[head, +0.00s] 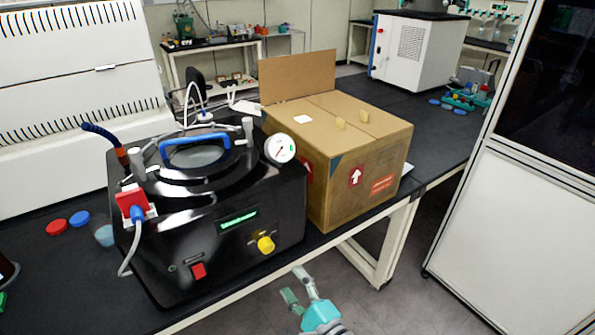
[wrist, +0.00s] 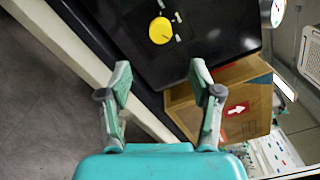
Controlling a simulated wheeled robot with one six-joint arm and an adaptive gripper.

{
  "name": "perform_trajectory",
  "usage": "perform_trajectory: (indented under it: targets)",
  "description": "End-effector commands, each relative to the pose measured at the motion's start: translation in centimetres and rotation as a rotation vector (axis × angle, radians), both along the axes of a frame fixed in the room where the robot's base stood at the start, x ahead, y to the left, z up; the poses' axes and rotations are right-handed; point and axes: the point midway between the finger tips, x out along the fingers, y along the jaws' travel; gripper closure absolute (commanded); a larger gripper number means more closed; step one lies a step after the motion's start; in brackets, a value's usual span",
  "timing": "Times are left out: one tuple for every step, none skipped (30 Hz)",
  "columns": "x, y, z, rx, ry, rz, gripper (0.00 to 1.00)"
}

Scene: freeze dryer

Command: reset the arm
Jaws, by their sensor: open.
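My gripper (head: 300,284) is at the bottom of the head view, in front of the bench edge and over the floor. Its two fingers are spread apart and nothing is between them. In the wrist view my gripper (wrist: 160,82) also shows open and empty. The black freeze dryer (head: 240,244) stands on the bench, up and to the left of my gripper in the head view. It has a blue-handled lid (head: 208,142), a dial gauge (head: 280,148), a green display, a red switch and a yellow knob (head: 266,244). The knob also shows in the wrist view (wrist: 161,31).
A cardboard box (head: 350,160) with a raised flap stands right of the dryer. Red and blue caps (head: 57,227) lie left of the dryer. A white cabinet (head: 520,220) stands at the right. Open floor (head: 400,290) lies between bench and cabinet.

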Motion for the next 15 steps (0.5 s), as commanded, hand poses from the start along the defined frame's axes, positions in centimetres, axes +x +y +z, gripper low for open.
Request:
perform_trajectory:
  targets:
    - [-0.1, -0.1, -0.1, -0.005, 0.0, -0.002, 0.36]
    - [-0.2, -0.2, -0.3, -0.01, -0.002, -0.006, 0.36]
    - [-0.5, -0.5, -0.6, -0.023, -0.005, -0.013, 0.36]
    - [-0.8, -0.8, -0.9, -0.037, -0.008, -0.022, 0.36]
    - [-1.3, -1.2, -1.4, -0.057, -0.011, -0.031, 0.36]
    - [-2.0, -1.9, -2.1, -0.091, -0.018, -0.048, 0.36]
    - [-2.6, -2.5, -2.6, -0.121, -0.025, -0.062, 0.36]
    - [-3.4, -3.1, -3.3, -0.155, -0.032, -0.079, 0.36]
    - [-4.4, -4.1, -4.1, -0.206, -0.044, -0.102, 0.36]
    - [-5.3, -4.8, -4.7, -0.247, -0.052, -0.118, 0.36]
    - [-6.2, -5.5, -5.3, -0.29, -0.062, -0.135, 0.36]
    - [-7.4, -6.5, -6.0, -0.347, -0.074, -0.155, 0.36]
    - [-8.3, -7.2, -6.4, -0.389, -0.083, -0.169, 0.36]
    - [-9.2, -7.8, -6.8, -0.435, -0.093, -0.183, 0.36]
    - [-10.5, -8.8, -7.4, -0.493, -0.103, -0.2, 0.36]
